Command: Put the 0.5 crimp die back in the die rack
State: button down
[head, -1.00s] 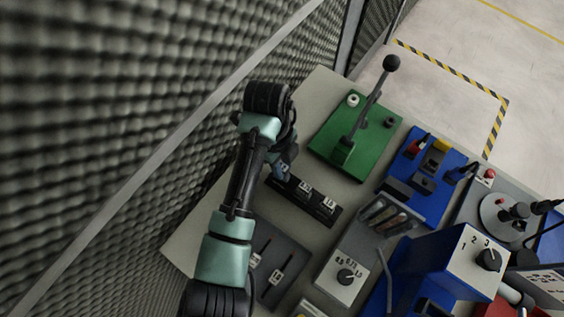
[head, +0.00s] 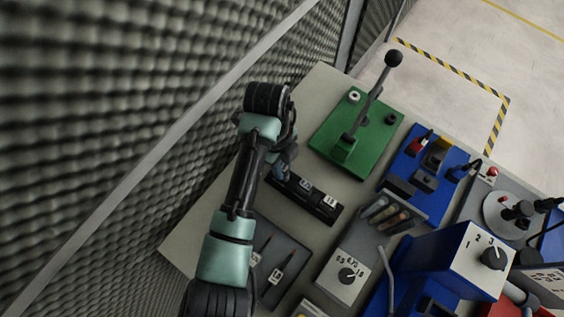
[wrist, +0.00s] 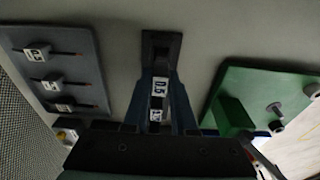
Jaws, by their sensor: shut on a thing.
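The die rack (head: 318,207) is a narrow black block on the bench, with two white-labelled dies visible in it in the head view. Its black end also shows in the wrist view (wrist: 162,44). My gripper (head: 282,168) is at the rack's upper-left end, partly hidden by my arm. In the wrist view, the blue fingers of my gripper (wrist: 160,80) are shut on the 0.5 crimp die (wrist: 160,88), whose white label faces the camera. The die is in line with the rack; I cannot tell whether it is seated. Another white label shows just below it.
A green press (head: 357,133) with a tall black-knobbed lever stands right of the rack. A grey dial box (head: 345,272) and blue fixtures (head: 433,190) stand nearby. A foam wall (head: 110,120) rises behind my arm.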

jog(key=shift+f+b, duration=0.35)
jog(key=shift+f, duration=0.25)
jog(key=c, duration=0.6)
grip_release()
jog(key=shift+c, duration=0.2)
notch_tip(320, 180, up, 13)
jog(key=a+p, duration=0.1)
jog(key=p, duration=0.1)
jog(key=shift+w+a, duration=0.15)
jog(key=shift+w, duration=0.3)
